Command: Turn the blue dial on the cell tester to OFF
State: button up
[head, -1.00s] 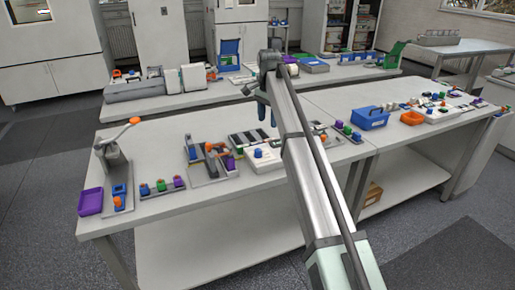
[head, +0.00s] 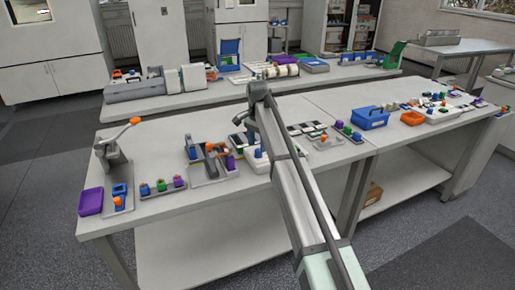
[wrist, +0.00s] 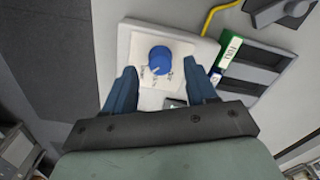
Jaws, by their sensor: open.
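The blue dial (wrist: 160,60) sits on a white panel of the cell tester (wrist: 137,42) in the wrist view. Small printed marks surround the dial; they are too small to read, and I cannot tell which one the dial points at. My gripper (wrist: 160,88) is open and empty. Its two dark blue fingers lie left and right of the dial's line and a little below it in the picture, apart from it. In the head view, the tester (head: 257,165) is partly hidden by my arm.
In the wrist view, a green labelled block (wrist: 230,47), a dark slotted tray (wrist: 255,68) and a yellow cable (wrist: 212,14) lie right of the dial. In the head view, a blue bin (head: 370,118) stands right and an orange-handled press (head: 112,160) left.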

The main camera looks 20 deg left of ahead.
aim_at(258, 153)
jog(key=shift+f, duration=1.3)
jog(key=shift+c, duration=0.5)
jog(key=c, duration=1)
jog(key=shift+o, duration=0.2)
